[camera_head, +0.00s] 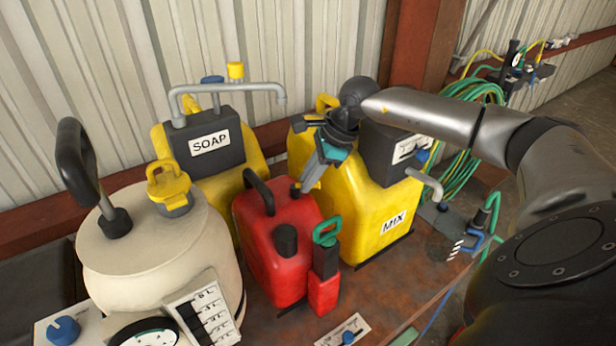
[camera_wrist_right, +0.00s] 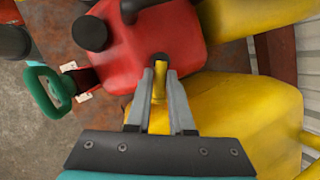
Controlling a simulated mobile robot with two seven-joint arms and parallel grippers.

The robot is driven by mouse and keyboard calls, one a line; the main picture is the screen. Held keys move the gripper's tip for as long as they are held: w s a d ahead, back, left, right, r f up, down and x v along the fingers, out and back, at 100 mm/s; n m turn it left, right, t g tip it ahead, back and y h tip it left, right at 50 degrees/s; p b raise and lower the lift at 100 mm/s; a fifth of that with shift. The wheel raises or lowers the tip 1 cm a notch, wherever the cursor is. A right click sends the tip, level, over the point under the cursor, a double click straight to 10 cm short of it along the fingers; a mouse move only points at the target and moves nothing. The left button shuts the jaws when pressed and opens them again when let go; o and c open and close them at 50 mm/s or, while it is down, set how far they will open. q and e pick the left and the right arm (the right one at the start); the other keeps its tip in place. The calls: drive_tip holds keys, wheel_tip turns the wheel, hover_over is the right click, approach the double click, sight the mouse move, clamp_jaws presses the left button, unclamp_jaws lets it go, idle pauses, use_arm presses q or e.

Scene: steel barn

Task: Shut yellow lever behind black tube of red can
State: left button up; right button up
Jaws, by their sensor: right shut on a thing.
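The red can (camera_head: 262,262) stands on the bench between the cream tank and the yellow MIX can. Its black tube (camera_head: 285,238) rises from the front of its top, and it also shows in the wrist view (camera_wrist_right: 89,33). The yellow lever (camera_wrist_right: 160,82) is at the can's edge behind the tube, largely covered by my fingers. My right gripper (camera_head: 297,189) reaches down from the upper right to that spot. In the wrist view its fingers (camera_wrist_right: 160,90) are shut on the yellow lever. My left gripper is not in view.
The yellow MIX can (camera_head: 365,205) stands close beside my right gripper. The yellow SOAP can (camera_head: 238,150) is behind left, and the cream tank (camera_head: 150,255) is at left. A green handle (camera_head: 327,231) stands at the red can's right. A green hose (camera_head: 478,92) hangs behind.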

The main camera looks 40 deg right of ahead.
clamp_jaws()
idle(0.3)
drive_tip(key=m+b, duration=0.1)
drive_tip(key=m+h+b, duration=0.1)
drive_tip(key=m+b, duration=0.1)
drive_tip(key=m, duration=0.1)
drive_tip(key=shift+s+a+f+t+h, duration=0.1)
drive_tip(key=shift+s+a+t+h, duration=0.2)
drive_tip(key=shift+a+h, duration=0.1)
drive_tip(key=m+b, duration=0.1)
drive_tip(key=a+m+h+b, duration=0.1)
drive_tip(key=m, duration=0.1)
drive_tip(key=shift+m+h+b, duration=0.3)
drive_tip(key=shift+b, duration=0.1)
drive_tip(key=m, duration=0.1)
drive_tip(key=m+h+b, duration=0.1)
drive_tip(key=shift+s+a+m, duration=0.1)
drive_tip(key=shift+a+m, duration=0.15)
drive_tip(key=shift+m, duration=0.05)
drive_tip(key=shift+a+m+h+b, duration=0.15)
drive_tip(key=shift+m+h, duration=0.05)
drive_tip(key=shift+m, duration=0.4)
drive_tip(key=shift+a+m+h+b, duration=0.1)
drive_tip(key=shift+m+h+b, duration=0.1)
drive_tip(key=shift+m, duration=0.4)
drive_tip(key=shift+r, duration=0.2)
